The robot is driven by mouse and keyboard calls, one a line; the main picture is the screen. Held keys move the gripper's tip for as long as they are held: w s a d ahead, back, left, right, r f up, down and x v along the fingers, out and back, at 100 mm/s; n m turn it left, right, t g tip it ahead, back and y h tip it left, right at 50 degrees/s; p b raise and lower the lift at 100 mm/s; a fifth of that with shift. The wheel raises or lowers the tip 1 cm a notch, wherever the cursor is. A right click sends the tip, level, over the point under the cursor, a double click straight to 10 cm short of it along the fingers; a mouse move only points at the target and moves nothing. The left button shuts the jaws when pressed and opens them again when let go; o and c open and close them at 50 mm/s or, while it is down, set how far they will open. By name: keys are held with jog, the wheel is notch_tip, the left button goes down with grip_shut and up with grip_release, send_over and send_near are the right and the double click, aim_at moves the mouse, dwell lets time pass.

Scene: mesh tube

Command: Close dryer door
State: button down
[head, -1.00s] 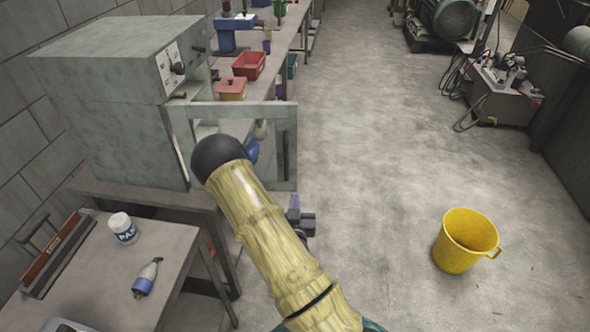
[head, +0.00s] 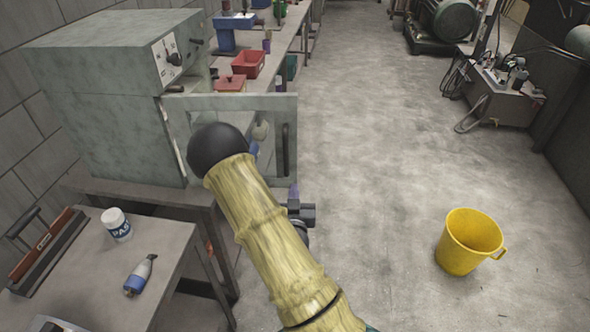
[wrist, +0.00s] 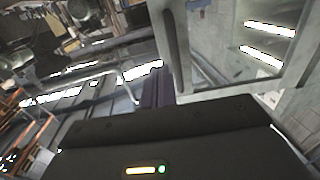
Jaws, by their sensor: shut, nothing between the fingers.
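The dryer (head: 115,125) is a mottled grey box at the left in the head view. Its door (head: 226,101) is open and swung out to the right, a grey frame with a window and a dark upright handle (head: 285,148). My arm covers part of the door. My gripper (head: 294,191) is at the door's lower right corner, its purple fingers shut and empty. The wrist view shows the purple fingers (wrist: 157,90) close to the door frame (wrist: 245,91) and handle (wrist: 177,45). I cannot tell whether they touch the door.
A side table (head: 180,238) at front left holds a white jar (head: 117,225) and a bottle (head: 139,275). A workbench with red bins (head: 248,64) runs behind the door. A yellow bucket (head: 468,242) stands on the right floor. The middle floor is clear.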

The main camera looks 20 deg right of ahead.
aim_at(295, 156)
jog(key=shift+w+d+f+b, duration=0.2)
jog(key=shift+w+b, duration=0.15)
jog(key=shift+b, duration=1.05)
jog(key=p+x, duration=0.1)
jog(key=x, duration=0.2)
jog(key=p+x, duration=0.1)
jog(key=x, duration=0.2)
jog(key=p+x, duration=0.1)
jog(key=x, duration=0.3)
jog(key=shift+w+d+r+p, duration=0.1)
jog(key=shift+r+p, duration=0.2)
jog(key=shift+p, duration=0.1)
jog(key=shift+w+d, duration=0.3)
jog(key=shift+w, duration=0.3)
jog(key=shift+f, duration=0.1)
